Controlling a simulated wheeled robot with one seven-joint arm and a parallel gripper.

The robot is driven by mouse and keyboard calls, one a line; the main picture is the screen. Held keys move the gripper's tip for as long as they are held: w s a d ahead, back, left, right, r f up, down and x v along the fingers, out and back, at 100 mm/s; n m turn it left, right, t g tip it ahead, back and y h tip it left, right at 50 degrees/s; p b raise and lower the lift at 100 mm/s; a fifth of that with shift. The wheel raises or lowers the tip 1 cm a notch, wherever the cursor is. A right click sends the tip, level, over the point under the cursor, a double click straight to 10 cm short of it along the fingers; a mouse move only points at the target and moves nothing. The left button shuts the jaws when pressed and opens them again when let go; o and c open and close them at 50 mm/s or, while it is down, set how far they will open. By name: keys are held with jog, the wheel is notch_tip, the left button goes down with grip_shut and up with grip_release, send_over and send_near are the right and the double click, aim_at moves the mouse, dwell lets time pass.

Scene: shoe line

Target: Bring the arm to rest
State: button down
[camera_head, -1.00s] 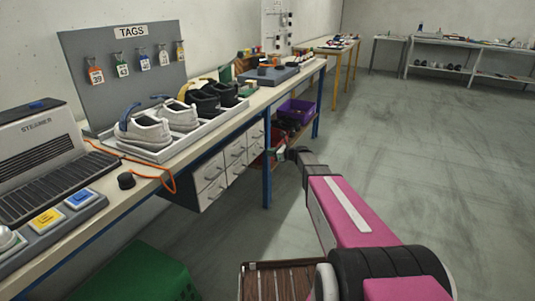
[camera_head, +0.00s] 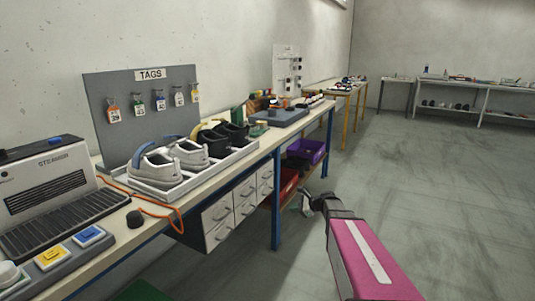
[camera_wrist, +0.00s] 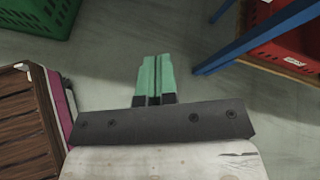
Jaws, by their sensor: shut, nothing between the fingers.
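My pink arm (camera_head: 372,258) reaches forward over the open floor, to the right of the workbench. My gripper (camera_head: 305,202) is at its far end, low beside the bench's blue leg. In the wrist view my gripper (camera_wrist: 156,62) shows two green fingers pressed together, with nothing between them. The floor lies below the fingertips, and they touch nothing that I can see.
The workbench (camera_head: 125,246) on the left carries a tray (camera_head: 163,195) of shoes, a steamer (camera_head: 45,185) and a tag board (camera_head: 130,118). A green crate (camera_wrist: 42,18), a wooden slatted box (camera_wrist: 20,122) and a red crate (camera_wrist: 268,52) stand near my gripper. The right floor is clear.

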jog(key=s+d+f+n+g+h, duration=0.1)
jog(key=s+n+g+h, duration=0.1)
jog(key=s+n+h, duration=0.3)
jog(key=s+d+f+n+g+h, duration=0.2)
jog(key=s+n+h, duration=0.4)
jog(key=s+n, duration=0.7)
jog(key=s+g, duration=0.1)
jog(key=s, duration=0.5)
jog(key=shift+s+d, duration=0.25)
jog(key=shift+d, duration=0.05)
